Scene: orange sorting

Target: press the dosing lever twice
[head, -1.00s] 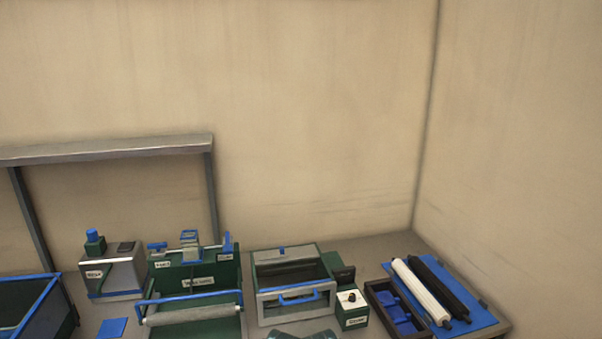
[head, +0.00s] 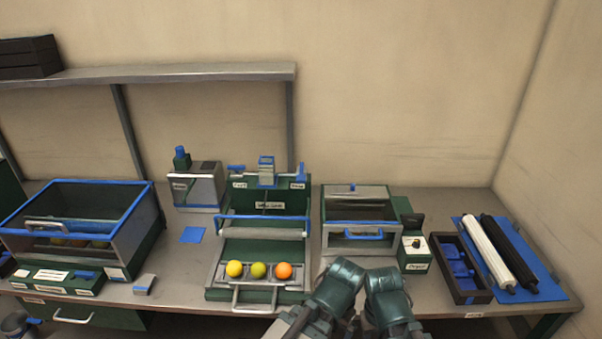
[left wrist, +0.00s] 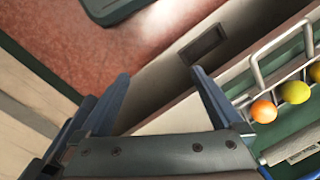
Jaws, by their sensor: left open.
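A metal box (head: 195,188) with a green and blue knob (head: 181,158) on top stands at the back left of the bench in the head view. A blue pad (head: 193,235) lies in front of it. A green station (head: 268,193) in the middle has small blue levers (head: 301,172) at its top. I cannot tell for sure which part is the dosing lever. My left gripper (left wrist: 158,75) is open and empty in the left wrist view, over the bench edge and reddish floor, beside the fruit tray's wire handle.
A tray (head: 222,279) holds a yellow, a greenish and an orange fruit. A blue-rimmed bin (head: 152,210) is at left. A drawer-like box (head: 326,215), a small button box (head: 416,263), a dark tray (head: 463,297) and rollers (head: 490,250) are at right.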

